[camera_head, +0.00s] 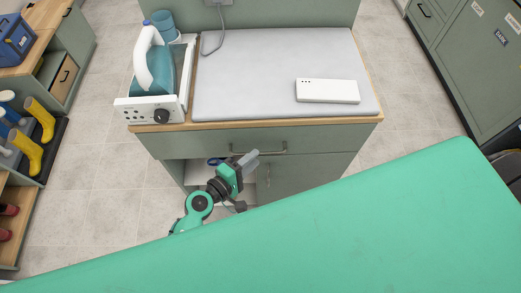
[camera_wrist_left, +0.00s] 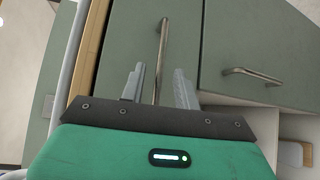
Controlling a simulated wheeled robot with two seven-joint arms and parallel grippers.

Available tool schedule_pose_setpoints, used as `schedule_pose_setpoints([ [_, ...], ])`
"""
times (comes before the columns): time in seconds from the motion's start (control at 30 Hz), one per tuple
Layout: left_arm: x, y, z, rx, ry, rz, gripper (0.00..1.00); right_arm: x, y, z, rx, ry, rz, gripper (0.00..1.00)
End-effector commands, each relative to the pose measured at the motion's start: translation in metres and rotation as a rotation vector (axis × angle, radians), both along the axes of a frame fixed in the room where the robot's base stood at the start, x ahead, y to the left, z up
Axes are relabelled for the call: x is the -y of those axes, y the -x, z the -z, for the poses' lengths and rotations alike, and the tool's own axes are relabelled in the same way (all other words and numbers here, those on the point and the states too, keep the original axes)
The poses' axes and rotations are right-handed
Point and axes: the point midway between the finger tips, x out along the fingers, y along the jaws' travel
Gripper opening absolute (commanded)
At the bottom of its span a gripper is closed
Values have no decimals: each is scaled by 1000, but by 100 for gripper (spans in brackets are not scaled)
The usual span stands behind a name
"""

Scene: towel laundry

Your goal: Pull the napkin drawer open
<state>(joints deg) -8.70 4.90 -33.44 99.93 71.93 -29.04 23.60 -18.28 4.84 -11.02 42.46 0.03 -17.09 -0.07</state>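The drawer (camera_head: 205,142) is the wide green-grey front just under the wooden top of the cabinet, and it looks shut. Its metal bar handle (camera_head: 274,151) is partly covered by my left gripper in the head view. My left gripper (camera_head: 251,159) is in front of the drawer. In the left wrist view the two grey fingers of the left gripper (camera_wrist_left: 160,77) are apart, and the handle (camera_wrist_left: 164,42) runs between them with a gap visible on each side. I cannot tell how deep the bar lies between the fingers. My right gripper is not in view.
Below the drawer are an open shelf (camera_head: 197,173) and a door (camera_head: 305,174) with its own handle (camera_wrist_left: 250,74). On top stand a grey pad (camera_head: 260,70), a white box (camera_head: 327,91) and a steam iron (camera_head: 152,65). Yellow boots (camera_head: 40,119) stand at far left.

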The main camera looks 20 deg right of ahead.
Motion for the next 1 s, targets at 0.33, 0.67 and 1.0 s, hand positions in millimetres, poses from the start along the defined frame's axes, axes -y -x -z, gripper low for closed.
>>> schedule_pose_setpoints([
  [0.33,35,-19,6,1,-1,-2,32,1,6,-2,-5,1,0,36],
  [0.67,37,-20,6,1,-1,-1,28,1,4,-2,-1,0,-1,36],
  [1.0,36,-20,7,0,-2,-1,0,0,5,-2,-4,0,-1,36],
])
